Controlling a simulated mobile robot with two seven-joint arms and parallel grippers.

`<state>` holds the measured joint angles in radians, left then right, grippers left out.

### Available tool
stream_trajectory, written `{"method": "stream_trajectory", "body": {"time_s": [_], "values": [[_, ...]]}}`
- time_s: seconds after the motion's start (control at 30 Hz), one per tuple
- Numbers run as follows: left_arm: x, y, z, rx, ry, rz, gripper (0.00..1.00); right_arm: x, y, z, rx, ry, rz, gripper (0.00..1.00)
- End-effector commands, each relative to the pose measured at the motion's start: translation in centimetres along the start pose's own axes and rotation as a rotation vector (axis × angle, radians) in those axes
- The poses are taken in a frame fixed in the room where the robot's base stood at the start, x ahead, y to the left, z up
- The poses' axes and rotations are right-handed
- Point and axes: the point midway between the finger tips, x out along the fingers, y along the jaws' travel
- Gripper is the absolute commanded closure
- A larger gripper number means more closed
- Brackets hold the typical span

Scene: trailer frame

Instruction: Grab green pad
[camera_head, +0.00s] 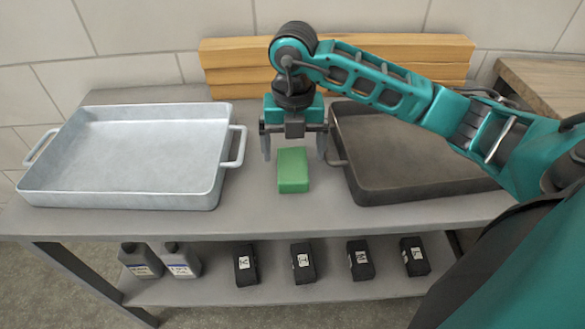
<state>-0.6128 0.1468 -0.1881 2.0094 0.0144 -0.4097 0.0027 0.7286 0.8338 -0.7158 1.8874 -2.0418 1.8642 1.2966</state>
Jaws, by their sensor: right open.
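The green pad (293,171) is a small green block. It lies on the grey table top between a light metal tray and a dark tray. My right gripper (293,148) hangs pointing down over the far end of the pad. Its two fingers are spread wide, one to the left and one to the right, and nothing is between them that I can see held. How high the fingertips are above the table is hard to tell. My left gripper is not in view.
The light metal tray (130,193) stands on the left, its handle facing the pad. The dark tray (425,190) stands on the right, partly under my right arm. Wooden beams (230,67) lie behind. Bottles (181,262) and black boxes (303,263) sit on the lower shelf.

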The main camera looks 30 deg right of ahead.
Motion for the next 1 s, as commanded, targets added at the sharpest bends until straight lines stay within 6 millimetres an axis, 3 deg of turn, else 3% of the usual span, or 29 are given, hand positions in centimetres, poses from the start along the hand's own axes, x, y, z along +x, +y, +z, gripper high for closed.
{"method": "stream_trajectory", "body": {"time_s": [0.3, 0.53, 1.0], "values": [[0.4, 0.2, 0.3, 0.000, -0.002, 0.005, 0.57, 4.4, 0.1, 0.0, 0.000, 0.002, 0.000, 0.06], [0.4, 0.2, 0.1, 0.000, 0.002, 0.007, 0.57, 4.5, 0.2, 0.0, -0.001, 0.001, 0.001, 0.07], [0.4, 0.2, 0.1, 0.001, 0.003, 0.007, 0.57, 4.5, 0.2, 0.0, -0.001, 0.001, 0.001, 0.52]]}}
